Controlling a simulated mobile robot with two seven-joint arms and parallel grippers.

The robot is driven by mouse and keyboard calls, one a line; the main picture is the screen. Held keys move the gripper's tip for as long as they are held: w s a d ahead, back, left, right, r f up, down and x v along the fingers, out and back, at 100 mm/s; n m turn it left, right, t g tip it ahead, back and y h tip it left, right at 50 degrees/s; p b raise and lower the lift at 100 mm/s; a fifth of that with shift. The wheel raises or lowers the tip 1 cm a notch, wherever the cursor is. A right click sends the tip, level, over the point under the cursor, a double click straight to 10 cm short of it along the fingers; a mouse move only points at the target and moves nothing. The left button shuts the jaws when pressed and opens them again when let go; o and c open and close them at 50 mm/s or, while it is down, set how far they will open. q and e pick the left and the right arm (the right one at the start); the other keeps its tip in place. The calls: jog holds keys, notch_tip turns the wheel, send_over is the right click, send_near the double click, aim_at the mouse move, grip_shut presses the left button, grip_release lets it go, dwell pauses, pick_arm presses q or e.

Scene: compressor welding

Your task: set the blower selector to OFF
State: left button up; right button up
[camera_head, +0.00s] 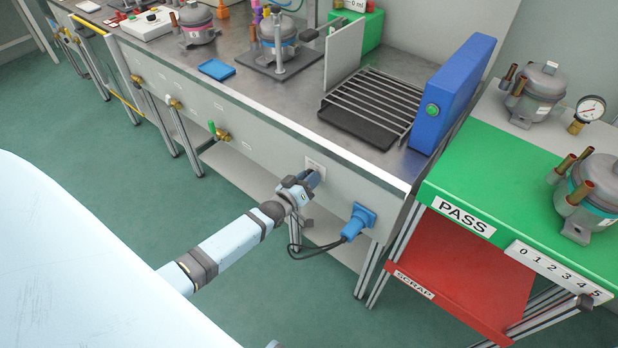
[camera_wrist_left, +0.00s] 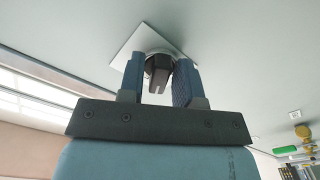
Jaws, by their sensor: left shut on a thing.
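The blower selector is a dark knob (camera_wrist_left: 158,68) on a square white plate (camera_wrist_left: 124,58) in the left wrist view. The plate (camera_head: 317,165) also shows on the bench's front panel in the head view. My left gripper (camera_wrist_left: 158,82) is at the knob, with one blue finger on each side, shut on it. In the head view my left gripper (camera_head: 306,182) reaches the panel and hides the knob. The selector's markings cannot be read. My right gripper is not in view.
A blue plug (camera_head: 358,222) with a black cable sits on the panel to the right. A green-handled valve (camera_head: 217,132) is on the panel to the left. The green PASS table (camera_head: 480,190) and red SCRAP shelf (camera_head: 460,275) stand at the right.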

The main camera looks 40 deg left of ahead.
pick_arm(q)
jog(key=o, duration=0.6)
jog(key=shift+o, duration=0.2)
jog(key=s+a, duration=0.1)
jog(key=s, duration=1.2)
jog(key=shift+s+p, duration=0.3)
jog(key=shift+s, duration=0.1)
